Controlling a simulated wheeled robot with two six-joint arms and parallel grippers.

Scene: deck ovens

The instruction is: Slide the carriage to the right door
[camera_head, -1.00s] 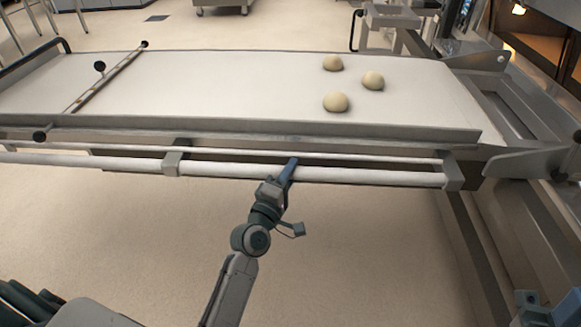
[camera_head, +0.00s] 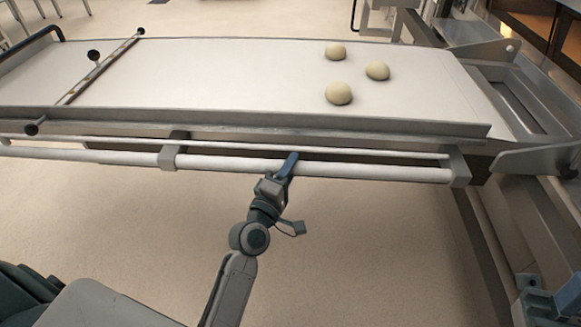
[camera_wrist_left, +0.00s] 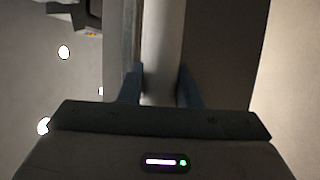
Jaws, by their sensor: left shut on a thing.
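The carriage is a long loader with a white belt (camera_head: 220,85) and a grey front edge. A white handle bar (camera_head: 370,171) runs along its near side, held by grey brackets. In the left wrist view the bar (camera_wrist_left: 162,45) passes between the two blue fingers (camera_wrist_left: 160,85). Three pale dough balls (camera_head: 339,93) lie on the right half of the belt. My right gripper is not in view. No whole oven door shows.
Steel framework (camera_head: 540,158) with a side plate stands at the carriage's right end. Part of an oven front (camera_head: 535,22) shows at the upper right. A rod with black knobs (camera_head: 100,68) crosses the belt's left part. The floor (camera_head: 370,260) in front is clear.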

